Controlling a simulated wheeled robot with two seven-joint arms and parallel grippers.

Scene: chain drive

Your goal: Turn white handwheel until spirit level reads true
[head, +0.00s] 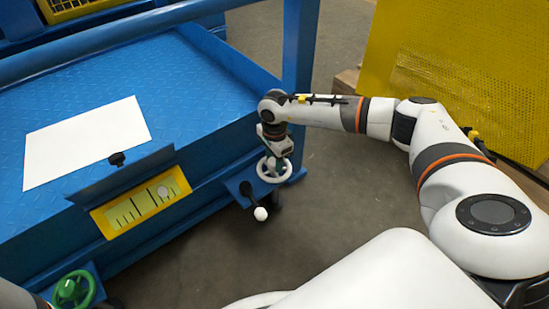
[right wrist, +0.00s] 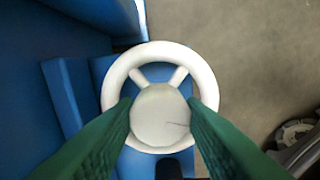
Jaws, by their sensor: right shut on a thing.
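The white handwheel (head: 287,177) is mounted at the right corner of the blue platform; it also shows in the right wrist view (right wrist: 206,72). My right gripper (head: 271,158) reaches down onto it. In the right wrist view its green fingers (right wrist: 160,112) are shut on the wheel's round hub, one on each side. The spirit level (head: 122,215) is a yellow-framed window on the platform's front face. Its pale round bubble (head: 164,191) sits right of the middle, towards the right end of the scale. My left gripper is not in view.
A green handwheel (head: 74,289) is at the lower left. A lever with a white ball knob (head: 260,213) stands close beside the white handwheel. A white sheet (head: 85,140) lies on the blue deck. A blue post (head: 299,65) rises behind my right gripper. Grey floor lies right.

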